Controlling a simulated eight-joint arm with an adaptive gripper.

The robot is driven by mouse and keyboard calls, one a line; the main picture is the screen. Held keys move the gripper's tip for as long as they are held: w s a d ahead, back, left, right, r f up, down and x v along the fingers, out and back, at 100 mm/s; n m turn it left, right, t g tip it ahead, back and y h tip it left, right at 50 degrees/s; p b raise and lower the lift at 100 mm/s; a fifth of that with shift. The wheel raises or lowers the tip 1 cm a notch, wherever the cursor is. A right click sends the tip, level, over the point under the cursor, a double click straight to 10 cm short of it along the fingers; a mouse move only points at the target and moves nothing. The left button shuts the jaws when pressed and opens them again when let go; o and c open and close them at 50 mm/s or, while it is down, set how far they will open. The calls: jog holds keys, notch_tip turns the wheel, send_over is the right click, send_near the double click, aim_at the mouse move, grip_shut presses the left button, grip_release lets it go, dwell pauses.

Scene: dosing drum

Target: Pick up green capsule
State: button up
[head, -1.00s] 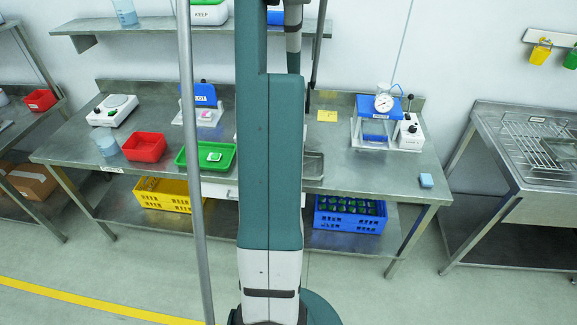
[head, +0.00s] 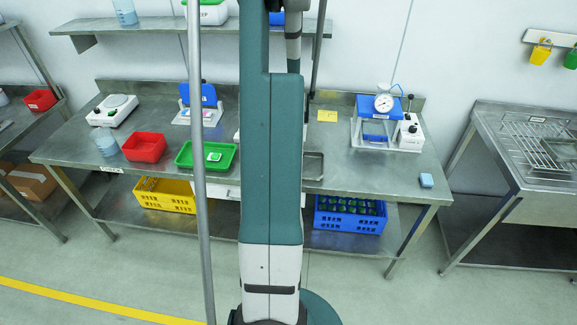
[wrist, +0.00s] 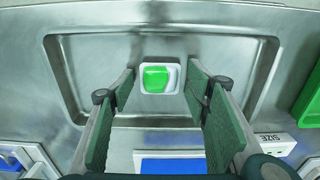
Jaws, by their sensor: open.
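A green capsule (wrist: 155,78), a rounded green block with a white rim, lies in a shallow metal tray (wrist: 70,75) in the wrist view. My gripper (wrist: 160,86) is open, with one green-padded finger on each side of the capsule as seen from the wrist. The gap between fingers and capsule is clear, and I cannot tell the height left above it. In the head view my own arm hides the gripper and this capsule; only the right end of the metal tray (head: 314,166) shows.
A green tray (head: 228,164) holding a small green-and-white piece (head: 214,156) stands left of the metal tray. A red bin (head: 143,146) is farther left. A blue press with a gauge (head: 384,103) stands at the right. The bench's right front is mostly clear.

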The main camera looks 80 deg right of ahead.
jog(key=c, duration=0.8)
jog(key=shift+r, duration=0.1)
jog(key=shift+r+p, duration=0.3)
jog(key=shift+r, duration=4.6)
